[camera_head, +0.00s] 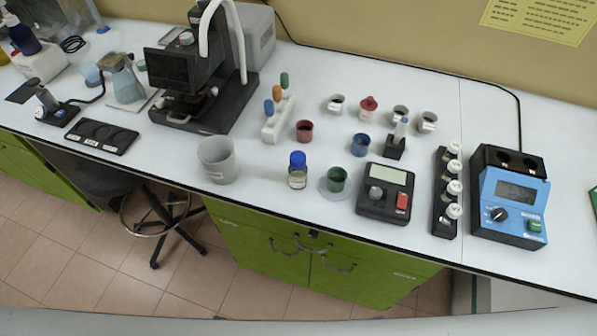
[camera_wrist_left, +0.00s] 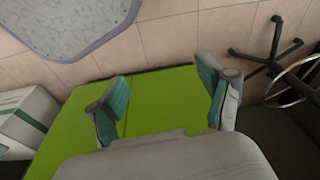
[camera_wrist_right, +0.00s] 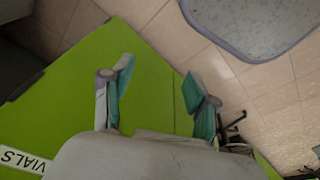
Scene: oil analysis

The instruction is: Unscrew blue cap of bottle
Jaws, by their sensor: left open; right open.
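The bottle (camera_head: 297,177) stands upright near the front edge of the bench, in the middle of the head view. Its blue cap (camera_head: 297,159) sits on top; the body is clear with a pale label. My left gripper (camera_wrist_left: 165,100) is open and empty in the left wrist view, over a green cabinet front. My right gripper (camera_wrist_right: 158,85) is open and empty in the right wrist view, also facing green cabinet surface. Neither gripper shows in the head view, and neither wrist view shows the bottle.
A grey beaker (camera_head: 217,160) stands left of the bottle. A green cup (camera_head: 336,179) on a clear dish, a scale-like device (camera_head: 385,193) and a black vial rack (camera_head: 447,192) stand to its right. Red (camera_head: 304,131) and blue (camera_head: 360,144) cups stand behind. A stool (camera_head: 165,215) is below the bench.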

